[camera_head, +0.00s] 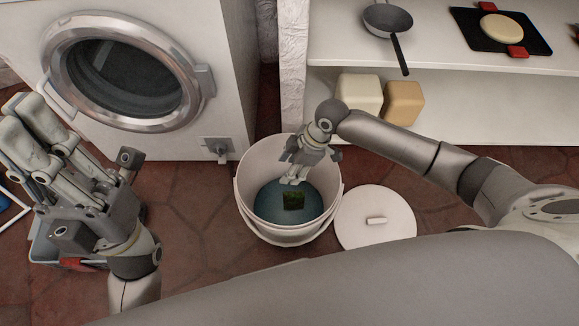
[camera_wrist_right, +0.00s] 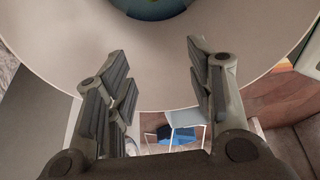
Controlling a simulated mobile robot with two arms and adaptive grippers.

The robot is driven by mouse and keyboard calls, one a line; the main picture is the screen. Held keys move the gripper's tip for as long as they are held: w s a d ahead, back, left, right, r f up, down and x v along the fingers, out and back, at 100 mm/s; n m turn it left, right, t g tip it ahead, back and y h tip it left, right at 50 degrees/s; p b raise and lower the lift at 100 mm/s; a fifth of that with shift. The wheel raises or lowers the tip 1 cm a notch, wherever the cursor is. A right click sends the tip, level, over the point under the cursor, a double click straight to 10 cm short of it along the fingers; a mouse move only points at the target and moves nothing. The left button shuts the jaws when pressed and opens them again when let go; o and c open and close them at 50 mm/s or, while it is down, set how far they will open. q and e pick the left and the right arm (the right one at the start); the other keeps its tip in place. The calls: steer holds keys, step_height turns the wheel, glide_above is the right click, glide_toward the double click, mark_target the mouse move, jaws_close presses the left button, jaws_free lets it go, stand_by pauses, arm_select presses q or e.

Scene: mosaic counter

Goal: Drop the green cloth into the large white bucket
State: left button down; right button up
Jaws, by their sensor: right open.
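The large white bucket (camera_head: 245,190) stands upright on the floor in the head view; its pale inner wall (camera_wrist_right: 150,65) fills much of the right wrist view. The green cloth (camera_head: 293,201), a small dark green square, is inside the bucket against the blue bottom. My right gripper (camera_head: 292,179) is over the bucket opening, pointing down, with the cloth just below it in the picture. In the right wrist view its fingers (camera_wrist_right: 160,75) are apart with nothing between them. My left gripper (camera_head: 35,140) is raised at the left, away from the bucket; its finger gap is unclear.
A white lid (camera_head: 375,219) lies on the floor right of the bucket. A front-loading washing machine (camera_head: 205,100) stands behind left. White shelves (camera_head: 450,120) at the back right hold a pan (camera_head: 387,19) and two blocks. A grey-blue container (camera_head: 42,248) is partly hidden behind my left arm.

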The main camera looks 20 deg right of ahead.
steer(key=w+v, duration=0.1)
steer(key=v, duration=1)
steer(key=shift+s, duration=0.5)
